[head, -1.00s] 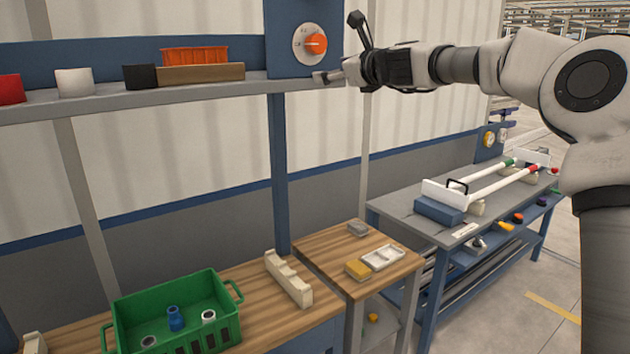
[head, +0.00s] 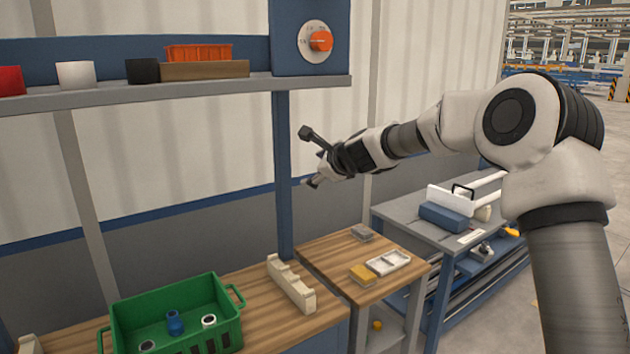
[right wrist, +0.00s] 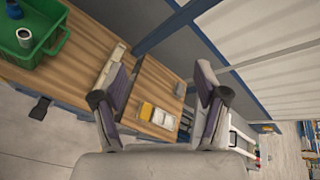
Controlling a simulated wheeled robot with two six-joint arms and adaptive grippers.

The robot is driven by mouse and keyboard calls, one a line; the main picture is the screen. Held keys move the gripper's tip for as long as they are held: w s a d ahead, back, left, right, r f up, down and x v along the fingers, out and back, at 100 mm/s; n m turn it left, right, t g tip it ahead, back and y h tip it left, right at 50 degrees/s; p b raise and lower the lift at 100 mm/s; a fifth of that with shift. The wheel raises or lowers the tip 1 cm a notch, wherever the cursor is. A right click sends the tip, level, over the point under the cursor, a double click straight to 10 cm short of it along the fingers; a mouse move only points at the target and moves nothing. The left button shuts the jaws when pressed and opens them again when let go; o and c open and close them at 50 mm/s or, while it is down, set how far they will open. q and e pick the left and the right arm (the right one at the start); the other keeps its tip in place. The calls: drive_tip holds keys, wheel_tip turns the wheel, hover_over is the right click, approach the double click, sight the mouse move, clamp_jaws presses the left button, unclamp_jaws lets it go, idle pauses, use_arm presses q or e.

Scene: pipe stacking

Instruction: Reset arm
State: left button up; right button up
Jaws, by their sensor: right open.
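My right gripper (head: 311,182) is in the head view, in front of the blue post and above the wooden tables, below the shelf and its dial. It is apart from everything. In the right wrist view the two fingers of my right gripper (right wrist: 160,105) are spread wide, with nothing held between them. My right arm comes in from the right of the head view. My left gripper does not show in either view.
A green crate (head: 122,318) with several pipe pieces stands on the wooden workbench (head: 258,320). A cream notched rack (head: 290,284) is beside it. A shelf (head: 200,91) and orange dial (head: 320,41) are above. A grey table (head: 400,212) stands right. Air around the gripper is clear.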

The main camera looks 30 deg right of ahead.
drive_tip(key=s+a+f+n+g+b, duration=0.1)
drive_tip(key=a+f+g, duration=0.15)
drive_tip(key=f, duration=1.05)
drive_tip(key=s+a+f+n+g+b, duration=0.1)
drive_tip(key=s+a+f+g, duration=0.15)
drive_tip(key=f, duration=1.05)
drive_tip(key=s+a+f+n+g, duration=0.2)
drive_tip(key=s+f, duration=0.4)
drive_tip(key=f, duration=0.4)
drive_tip(key=s+a+f+n+g, duration=0.1)
drive_tip(key=s+a+f+g, duration=0.1)
drive_tip(key=s+f, duration=0.5)
drive_tip(key=s+a+f+n+g+b, duration=0.15)
drive_tip(key=s+f+n, duration=0.35)
drive_tip(key=s+f, duration=0.5)
drive_tip(key=s+a+f+n+g+b, duration=0.15)
drive_tip(key=s+f+n+g, duration=0.35)
drive_tip(key=s, duration=0.8)
drive_tip(key=s+a+r+n+t, duration=0.1)
drive_tip(key=s+a+n+t, duration=0.1)
drive_tip(key=s+n, duration=0.7)
drive_tip(key=shift+s+a+n+p, duration=0.25)
drive_tip(key=shift+a+n+p, duration=0.1)
drive_tip(key=shift+a+n, duration=0.65)
